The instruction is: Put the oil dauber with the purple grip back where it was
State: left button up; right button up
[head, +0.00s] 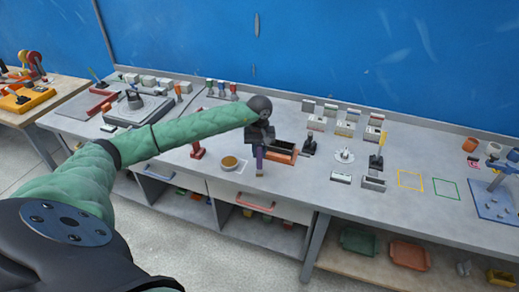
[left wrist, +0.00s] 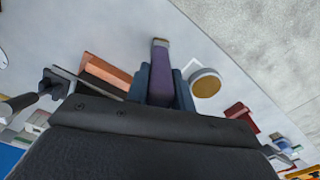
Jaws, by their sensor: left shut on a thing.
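The oil dauber with the purple grip (head: 260,154) is held upright by my left gripper (head: 262,142), its pale tip low over the grey bench top. In the left wrist view the dauber (left wrist: 160,75) sits between the two fingers (left wrist: 163,88), which are shut on it. A round dish of amber oil (head: 229,163) is just left of the dauber in the head view, and it also shows in the left wrist view (left wrist: 205,84). I cannot tell whether the tip touches the bench. My right gripper does not show.
A red tool (head: 197,149) stands left of the dish. Yellow (head: 410,180) and green (head: 446,189) outlined squares are empty.

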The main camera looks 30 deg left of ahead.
aim_at(260, 145)
pick_arm(q)
jog(key=shift+f, duration=0.15)
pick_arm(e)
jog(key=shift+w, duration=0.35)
pick_arm(q)
jog(key=o, duration=1)
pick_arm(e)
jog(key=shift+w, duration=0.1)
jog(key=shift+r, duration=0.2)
pick_arm(q)
jog(key=shift+r, duration=0.2)
jog(key=shift+w+r+b, duration=0.1)
jog(key=shift+r+b, duration=0.3)
jog(key=shift+b, duration=0.1)
notch_tip(260, 145, up, 4)
jog(key=shift+r+b, duration=0.1)
jog(key=shift+b, duration=1.15)
notch_tip(260, 145, up, 5)
jog(key=shift+r+b, duration=0.1)
jog(key=shift+b, duration=1.15)
jog(key=shift+r, duration=0.85)
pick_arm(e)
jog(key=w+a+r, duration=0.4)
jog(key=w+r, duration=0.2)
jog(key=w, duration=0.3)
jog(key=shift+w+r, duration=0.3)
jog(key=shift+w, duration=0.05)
